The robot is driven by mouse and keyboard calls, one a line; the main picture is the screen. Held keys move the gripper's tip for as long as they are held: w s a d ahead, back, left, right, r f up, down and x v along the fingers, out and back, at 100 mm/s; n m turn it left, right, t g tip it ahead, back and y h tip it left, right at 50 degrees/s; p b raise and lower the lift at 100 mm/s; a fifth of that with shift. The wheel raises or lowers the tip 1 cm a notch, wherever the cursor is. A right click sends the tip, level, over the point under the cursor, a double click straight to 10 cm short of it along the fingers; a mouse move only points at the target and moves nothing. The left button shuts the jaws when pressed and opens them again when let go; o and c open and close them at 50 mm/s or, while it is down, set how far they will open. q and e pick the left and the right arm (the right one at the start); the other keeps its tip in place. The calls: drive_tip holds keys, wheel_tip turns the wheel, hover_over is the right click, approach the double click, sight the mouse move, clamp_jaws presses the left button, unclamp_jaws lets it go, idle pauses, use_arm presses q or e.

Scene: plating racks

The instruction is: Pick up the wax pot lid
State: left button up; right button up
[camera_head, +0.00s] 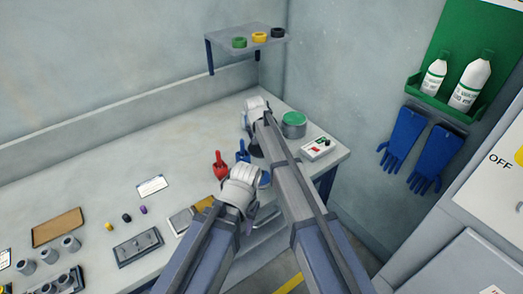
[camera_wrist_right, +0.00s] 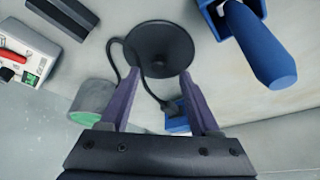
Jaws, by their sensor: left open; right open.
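A dark round lid with a small knob (camera_wrist_right: 158,38), which I take to be the wax pot lid, lies on the bench in the right wrist view. In the head view a dark disc (camera_head: 256,150) shows beside my right arm, partly hidden. My right gripper (camera_wrist_right: 158,80) is open, its two fingers pointing at the lid's near edge with nothing gripped. A grey pot with green top (camera_wrist_right: 90,115) stands to the left in the wrist view; it also shows in the head view (camera_head: 293,124). My left gripper (camera_head: 241,190) is open over the bench's front side, with its fingertips unclear.
A black cord (camera_wrist_right: 133,80) loops beside the lid. A white switch box (camera_head: 319,148) sits at the right end. A small shelf (camera_head: 270,42) is above.

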drive_tip(key=b+x, duration=0.3)
drive_tip(key=x, duration=0.1)
drive_tip(key=shift+w+d+f, duration=0.15)
drive_tip(key=shift+d, duration=0.05)
clamp_jaws()
idle(0.3)
